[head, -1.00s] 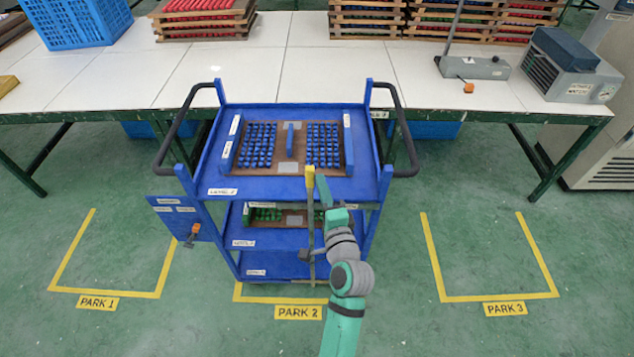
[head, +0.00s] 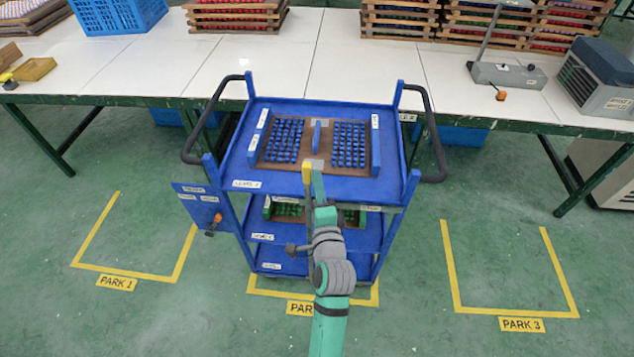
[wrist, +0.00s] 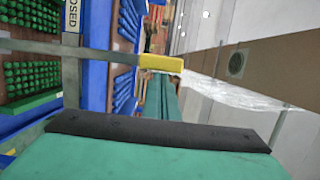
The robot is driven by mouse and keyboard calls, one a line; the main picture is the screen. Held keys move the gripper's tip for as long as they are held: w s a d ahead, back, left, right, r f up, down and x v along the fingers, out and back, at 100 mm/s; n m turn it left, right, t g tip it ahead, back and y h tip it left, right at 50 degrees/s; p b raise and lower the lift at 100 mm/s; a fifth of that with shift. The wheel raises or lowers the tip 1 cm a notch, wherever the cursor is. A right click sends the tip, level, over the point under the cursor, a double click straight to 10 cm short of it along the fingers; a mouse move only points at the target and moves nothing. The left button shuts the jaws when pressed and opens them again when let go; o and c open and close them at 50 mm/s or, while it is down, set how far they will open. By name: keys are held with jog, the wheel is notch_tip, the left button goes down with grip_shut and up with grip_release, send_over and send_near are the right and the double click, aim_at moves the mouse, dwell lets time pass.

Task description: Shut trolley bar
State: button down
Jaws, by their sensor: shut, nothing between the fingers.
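The blue trolley (head: 345,183) stands in the PARK 2 bay, with trays on its shelves. Its bar (head: 310,243) stands upright across the front of the shelves, with a yellow end (head: 307,172) near the top shelf's front edge. My gripper (head: 318,184) is shut and empty, just right of the yellow end; whether it touches is unclear. In the wrist view the grey bar (wrist: 100,53) and its yellow end (wrist: 160,63) lie just beyond my gripper's dark pad (wrist: 160,133). A label ending in "OSED" (wrist: 72,18) shows there. My arm hides part of the lower shelves.
A blue panel (head: 200,207) with an orange-tipped part hangs at the trolley's left. Black handles (head: 440,140) stick out at both sides. A long white table (head: 340,60) with crates stands behind. The floor in PARK 1 (head: 135,240) and PARK 3 (head: 505,265) is clear.

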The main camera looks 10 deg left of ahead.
jog(key=shift+a, duration=0.5)
jog(key=s+d, duration=0.8)
jog(key=s, duration=0.1)
jog(key=shift+d, duration=0.25)
jog(key=s+d+f+n+h, duration=0.2)
jog(key=s+f+n, duration=0.15)
jog(key=s, duration=0.35)
jog(key=s+d+f+n+g+h, duration=0.1)
jog(key=s+d+f+n+h, duration=0.1)
jog(key=s+f, duration=0.35)
jog(key=s+d+f+n+h, duration=0.1)
jog(key=s+f+n+h, duration=0.15)
jog(key=s, duration=0.65)
jog(key=s+r+n, duration=0.1)
jog(key=s+n, duration=0.4)
jog(key=s, duration=0.5)
jog(key=shift+a+r+n+g, duration=0.3)
jog(key=shift+a+r+n, duration=0.05)
jog(key=shift+a+n, duration=0.1)
jog(key=shift+w, duration=0.15)
